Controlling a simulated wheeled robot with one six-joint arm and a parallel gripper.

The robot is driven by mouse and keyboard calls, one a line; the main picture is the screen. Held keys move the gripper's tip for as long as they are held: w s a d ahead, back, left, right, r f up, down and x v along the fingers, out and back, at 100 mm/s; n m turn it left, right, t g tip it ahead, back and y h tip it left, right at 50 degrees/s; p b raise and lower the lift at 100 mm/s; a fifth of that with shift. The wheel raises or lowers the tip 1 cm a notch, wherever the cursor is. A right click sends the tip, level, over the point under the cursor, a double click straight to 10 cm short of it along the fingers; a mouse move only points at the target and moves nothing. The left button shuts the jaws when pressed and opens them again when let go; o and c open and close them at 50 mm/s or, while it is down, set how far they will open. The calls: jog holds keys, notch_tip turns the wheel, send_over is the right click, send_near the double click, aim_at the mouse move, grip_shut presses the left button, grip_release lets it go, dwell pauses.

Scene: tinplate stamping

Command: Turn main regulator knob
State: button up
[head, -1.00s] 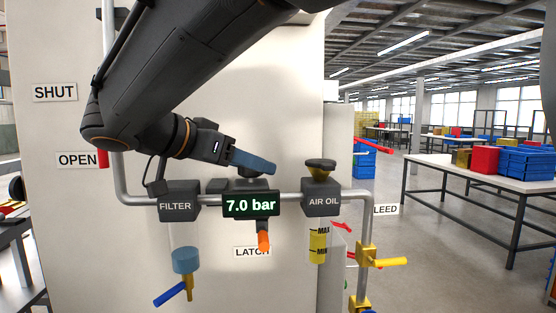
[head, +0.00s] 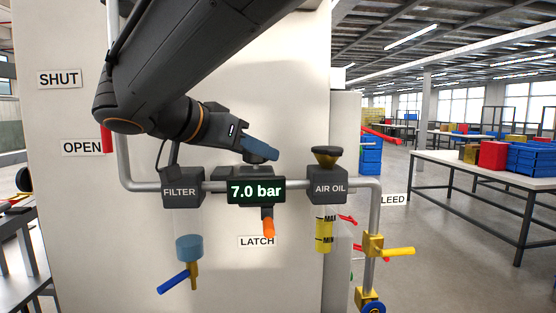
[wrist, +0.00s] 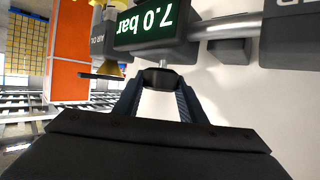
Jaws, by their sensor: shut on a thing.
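The main regulator shows a green-lit display (head: 256,190) reading 7.0 bar, mounted on the pipe between the FILTER unit (head: 181,189) and the AIR OIL unit (head: 328,186). My gripper (head: 261,149) reaches in above the display from the upper left. In the wrist view, its two blue-grey fingers are shut on the dark regulator knob (wrist: 158,78), one on each side of it. The same display (wrist: 150,24) appears upside down there. In the head view, the fingers hide most of the knob. An orange-tipped latch lever (head: 268,226) hangs below the display.
A yellow-handled valve (head: 397,252) sits on the down pipe at right, and a blue-handled drain (head: 174,282) hangs under the filter. A red lever (head: 106,138) is at the OPEN label. A table (head: 470,175) with coloured bins stands at right beyond open floor.

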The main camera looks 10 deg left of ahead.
jog(key=shift+f+n+t+y+b, duration=0.15)
jog(key=shift+n+t+y+b, duration=0.65)
jog(key=shift+n+y+b, duration=2.35)
jog(key=m+h+b, duration=0.1)
jog(key=b, duration=0.2)
jog(key=shift+m, duration=0.35)
jog(key=shift+r, duration=0.2)
jog(key=o, duration=1.1)
jog(key=shift+c, duration=0.2)
jog(key=shift+s, duration=0.1)
jog(key=b+v, duration=0.1)
jog(key=v, duration=0.6)
jog(key=shift+s, duration=0.3)
